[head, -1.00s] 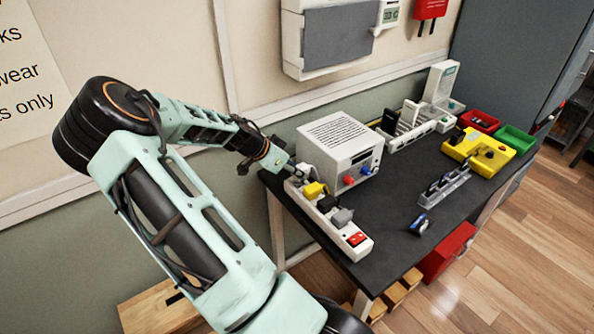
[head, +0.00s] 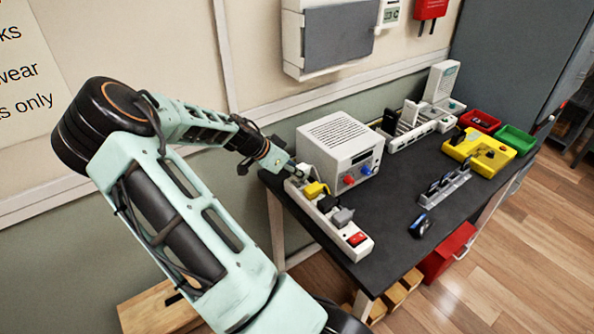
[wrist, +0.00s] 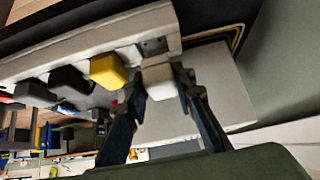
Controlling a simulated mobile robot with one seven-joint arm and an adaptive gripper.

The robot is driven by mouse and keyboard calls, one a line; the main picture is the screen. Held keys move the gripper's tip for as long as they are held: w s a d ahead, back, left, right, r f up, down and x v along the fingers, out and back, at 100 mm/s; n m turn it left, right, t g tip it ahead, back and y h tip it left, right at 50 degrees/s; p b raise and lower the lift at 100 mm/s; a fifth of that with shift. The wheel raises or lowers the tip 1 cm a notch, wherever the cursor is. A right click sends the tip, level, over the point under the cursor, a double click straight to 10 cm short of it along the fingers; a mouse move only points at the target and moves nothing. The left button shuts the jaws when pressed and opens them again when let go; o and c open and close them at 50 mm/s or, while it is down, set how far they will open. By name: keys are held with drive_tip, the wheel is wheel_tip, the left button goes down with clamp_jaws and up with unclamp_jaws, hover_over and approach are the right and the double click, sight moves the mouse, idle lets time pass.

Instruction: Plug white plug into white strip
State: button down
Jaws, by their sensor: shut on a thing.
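The white strip (head: 352,250) lies along the left edge of the dark table, with a red switch at its near end. It also crosses the top of the wrist view (wrist: 70,48). My gripper (head: 290,167) is over the strip's far end. In the wrist view its dark fingers (wrist: 160,90) are shut on the white plug (wrist: 160,82). The plug is right against the strip's end, beside a yellow plug (wrist: 107,70) and just below a visible socket (wrist: 153,46). I cannot tell whether its pins are in a socket. The plug is hard to make out in the head view.
A yellow plug (head: 316,189) and a grey plug (head: 342,215) sit in the strip near my gripper. A white power supply box (head: 335,140) stands close on the right. A phone rack (head: 445,186) and a yellow fixture (head: 480,153) are farther right. The middle of the table is clear.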

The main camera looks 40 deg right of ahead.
sight(294, 178)
drive_tip(key=shift+f+b, duration=1.05)
drive_tip(key=shift+f, duration=0.1)
idle(0.3)
drive_tip(key=shift+a+f, duration=0.1)
drive_tip(key=shift+f, duration=0.15)
drive_tip(key=c, duration=1.5)
unclamp_jaws()
drive_tip(key=shift+s+f, duration=0.1)
drive_tip(key=shift+f, duration=0.1)
drive_tip(key=shift+c, duration=0.2)
drive_tip(key=shift+a, duration=0.1)
drive_tip(key=v, duration=0.8)
drive_tip(key=shift+d+r, duration=0.25)
drive_tip(key=shift+r, duration=0.05)
drive_tip(key=shift+d+r, duration=0.1)
